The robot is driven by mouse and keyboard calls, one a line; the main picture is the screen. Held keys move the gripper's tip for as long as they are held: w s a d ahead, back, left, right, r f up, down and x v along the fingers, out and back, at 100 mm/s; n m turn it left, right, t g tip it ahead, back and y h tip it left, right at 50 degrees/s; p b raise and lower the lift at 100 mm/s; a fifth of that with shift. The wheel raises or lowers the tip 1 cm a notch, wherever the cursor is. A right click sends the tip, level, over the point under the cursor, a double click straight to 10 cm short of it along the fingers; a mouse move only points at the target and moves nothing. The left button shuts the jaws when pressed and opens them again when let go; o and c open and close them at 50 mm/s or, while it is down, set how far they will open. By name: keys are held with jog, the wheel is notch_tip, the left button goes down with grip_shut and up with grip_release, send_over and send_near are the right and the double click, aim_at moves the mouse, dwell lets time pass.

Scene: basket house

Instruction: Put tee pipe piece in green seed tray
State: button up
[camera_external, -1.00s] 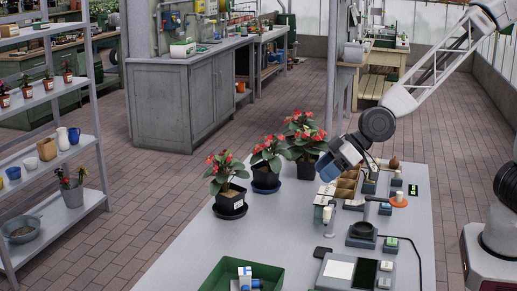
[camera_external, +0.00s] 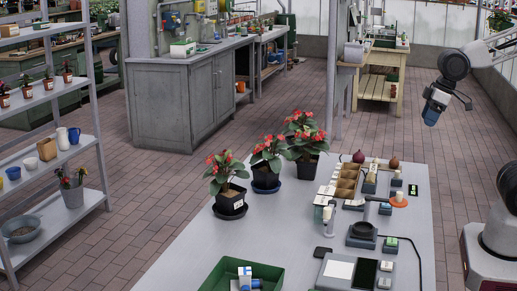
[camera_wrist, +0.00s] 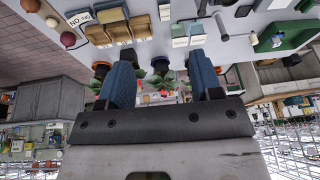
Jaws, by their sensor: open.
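The green seed tray (camera_external: 222,275) is at the front left of the grey table, cut off by the picture's lower edge; it also shows at the right of the wrist view (camera_wrist: 297,36). A white and blue item (camera_external: 246,279) lies in it, too small to identify. I cannot pick out the tee pipe piece for certain. A pale upright cylinder (camera_external: 327,215) stands mid-table. My gripper (camera_external: 431,117) hangs high at the right, apart from the tray. In the wrist view its blue fingers (camera_wrist: 162,62) are spread with nothing held between them.
Potted red-flowered plants (camera_external: 266,160) line the table's left edge. A divided cardboard box (camera_external: 347,184), a red onion (camera_external: 358,157) and an orange-based item (camera_external: 399,200) are farther back. A dark stand (camera_external: 362,235) and a scale-like device (camera_external: 350,273) are near the front right.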

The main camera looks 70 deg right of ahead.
jog(key=s+d+m+g+h, duration=0.1)
jog(key=s+d, duration=0.2)
jog(key=s, duration=0.3)
jog(key=shift+s+d+f, duration=0.15)
jog(key=shift+s+d, duration=0.15)
jog(key=shift+s, duration=0.1)
dwell(0.8)
